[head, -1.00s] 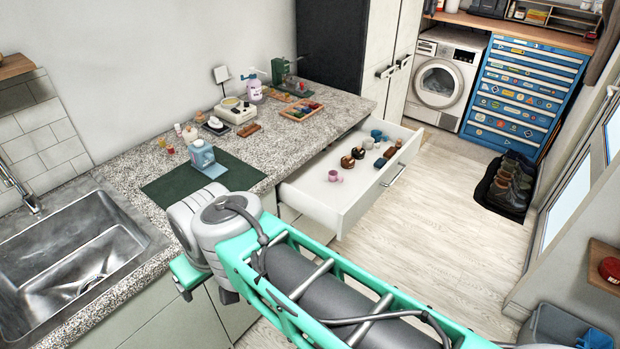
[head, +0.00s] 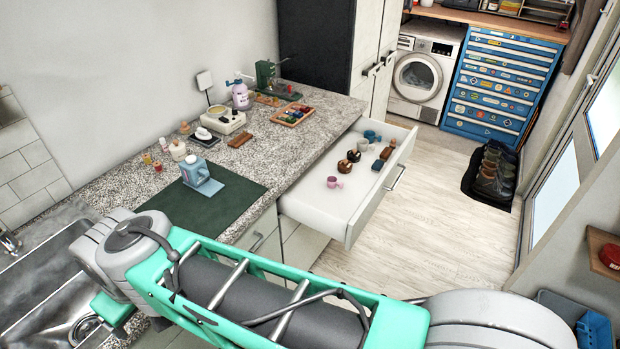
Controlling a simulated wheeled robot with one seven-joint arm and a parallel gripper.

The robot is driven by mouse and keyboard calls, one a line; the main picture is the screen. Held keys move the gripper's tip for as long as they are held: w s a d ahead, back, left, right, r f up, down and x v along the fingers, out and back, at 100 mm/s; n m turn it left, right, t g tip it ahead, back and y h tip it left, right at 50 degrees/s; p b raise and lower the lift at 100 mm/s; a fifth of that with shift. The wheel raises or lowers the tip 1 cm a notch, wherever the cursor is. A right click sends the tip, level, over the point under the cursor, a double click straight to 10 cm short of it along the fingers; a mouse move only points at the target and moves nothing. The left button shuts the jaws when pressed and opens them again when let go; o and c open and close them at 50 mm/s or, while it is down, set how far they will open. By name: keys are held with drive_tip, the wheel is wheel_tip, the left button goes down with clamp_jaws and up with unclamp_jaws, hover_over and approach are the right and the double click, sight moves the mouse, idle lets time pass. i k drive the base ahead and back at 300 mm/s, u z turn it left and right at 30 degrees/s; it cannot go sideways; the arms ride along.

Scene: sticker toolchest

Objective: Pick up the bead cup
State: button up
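Several small cups and pieces lie in the open white drawer (head: 311,206): a pink cup (head: 334,182) at the front, dark brown round pieces (head: 346,166) in the middle, and blue cups (head: 372,136) at the back. A brown block (head: 387,152) lies beside them. I cannot tell which of these, if any, is the bead cup; they are too small to show beads. My teal and grey arm crosses the bottom of the head view, in front of the counter and sink. My gripper's fingers do not show.
The granite counter (head: 100,195) holds a dark green mat (head: 235,200) with a light blue dispenser (head: 196,172), a cream device (head: 224,120), a tray of coloured pieces (head: 296,114) and bottles. The drawer juts into the aisle. Pale floor (head: 410,220) is clear; shoes (head: 490,175) stand right.

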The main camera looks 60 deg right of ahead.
sight(331, 180)
drive_tip(key=i, duration=0.2)
drive_tip(key=z, duration=2.35)
drive_tip(key=i, duration=0.45)
drive_tip(key=z, duration=0.1)
drive_tip(key=k, duration=0.5)
drive_tip(key=z, duration=1.6)
drive_tip(key=i, duration=1.95)
drive_tip(key=u, duration=2.2)
